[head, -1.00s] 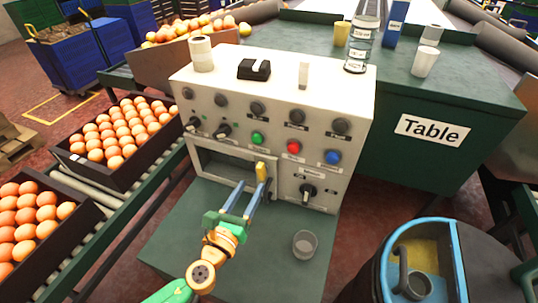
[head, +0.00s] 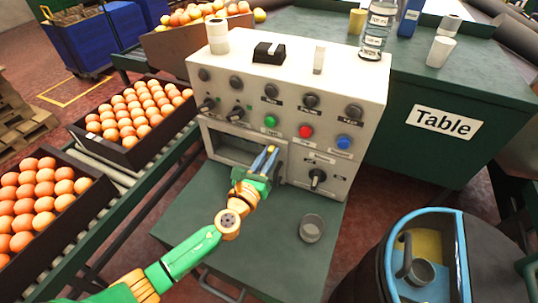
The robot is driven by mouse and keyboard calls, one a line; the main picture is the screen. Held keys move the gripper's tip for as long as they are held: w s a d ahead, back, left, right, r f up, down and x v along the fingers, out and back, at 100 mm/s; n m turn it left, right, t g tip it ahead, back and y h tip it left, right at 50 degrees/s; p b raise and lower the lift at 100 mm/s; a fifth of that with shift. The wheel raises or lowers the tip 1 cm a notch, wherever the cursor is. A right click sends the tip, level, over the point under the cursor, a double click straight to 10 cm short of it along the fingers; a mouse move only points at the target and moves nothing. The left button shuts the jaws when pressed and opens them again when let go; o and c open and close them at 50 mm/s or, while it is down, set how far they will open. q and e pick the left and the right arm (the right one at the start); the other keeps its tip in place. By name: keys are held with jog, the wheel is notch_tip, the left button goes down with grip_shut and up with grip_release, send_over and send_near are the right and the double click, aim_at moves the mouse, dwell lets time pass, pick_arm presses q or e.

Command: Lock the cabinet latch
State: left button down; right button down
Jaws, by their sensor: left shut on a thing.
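The grey-white control cabinet (head: 270,185) stands on a green stand. My right gripper is not in view.
The front has green (head: 270,121), red (head: 305,131) and blue (head: 344,142) buttons and several black knobs. Egg crates (head: 132,155) line the left conveyor. A blue-rimmed bin (head: 462,255) stands at right.

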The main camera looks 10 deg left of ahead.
pick_arm(q)
jog(key=shift+n, duration=0.4)
jog(key=n, duration=0.1)
jog(key=n+b, duration=0.1)
jog(key=shift+a+f+n, duration=0.1)
jog(key=shift+a+n, duration=0.1)
jog(key=shift+n, duration=0.2)
jog(key=shift+w+a+f+n+b, duration=0.15)
jog(key=shift+n+b, duration=0.15)
jog(key=shift+n, duration=1.75)
jog(key=shift+s+a+f+n+b, duration=0.1)
jog(key=shift+n+b, duration=0.25)
jog(key=shift+n, duration=1.65)
jog(key=shift+w+a+f+n+b, duration=0.15)
jog(key=shift+n+b, duration=0.15)
jog(key=shift+n, duration=1.75)
jog(key=shift+d, duration=0.1)
jog(key=c, duration=0.8)
grip_release()
jog(key=shift+f, duration=0.1)
